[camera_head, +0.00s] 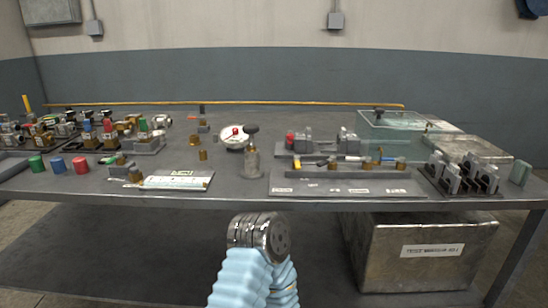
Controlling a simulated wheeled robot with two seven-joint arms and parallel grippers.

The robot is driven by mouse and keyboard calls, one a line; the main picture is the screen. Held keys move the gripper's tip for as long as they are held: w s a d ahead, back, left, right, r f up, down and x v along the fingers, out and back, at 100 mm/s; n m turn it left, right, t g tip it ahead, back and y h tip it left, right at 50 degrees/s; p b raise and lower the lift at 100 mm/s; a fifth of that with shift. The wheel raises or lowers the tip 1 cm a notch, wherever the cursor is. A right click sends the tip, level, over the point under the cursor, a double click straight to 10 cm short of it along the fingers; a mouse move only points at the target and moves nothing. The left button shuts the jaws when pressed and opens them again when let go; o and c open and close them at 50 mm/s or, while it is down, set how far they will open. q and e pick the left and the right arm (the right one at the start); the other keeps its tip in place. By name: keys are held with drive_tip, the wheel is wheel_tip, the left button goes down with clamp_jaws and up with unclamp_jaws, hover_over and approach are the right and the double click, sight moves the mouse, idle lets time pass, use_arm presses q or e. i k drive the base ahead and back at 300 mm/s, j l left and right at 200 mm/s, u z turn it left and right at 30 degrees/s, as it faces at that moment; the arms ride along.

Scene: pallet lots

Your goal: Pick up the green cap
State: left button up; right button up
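A small green cap (37,164) stands on the table near its front edge at the far left. A blue cap (58,166) and a red cap (80,165) stand in a row to its right. One of my arms, in a light blue sleeve with a metal joint, shows at the bottom centre, below and in front of the table edge, well apart from the caps. No gripper fingers are visible.
The grey table (330,117) holds a dial gauge (235,137), a white labelled plate (178,180), a grey tray (345,189), a clear box (405,120) and several valve fittings at the left. A metal crate (420,262) stands underneath. The table's back middle is fairly clear.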

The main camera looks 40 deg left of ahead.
sight(37, 166)
drive_tip(key=k+u, duration=0.1)
drive_tip(key=u, duration=2.5)
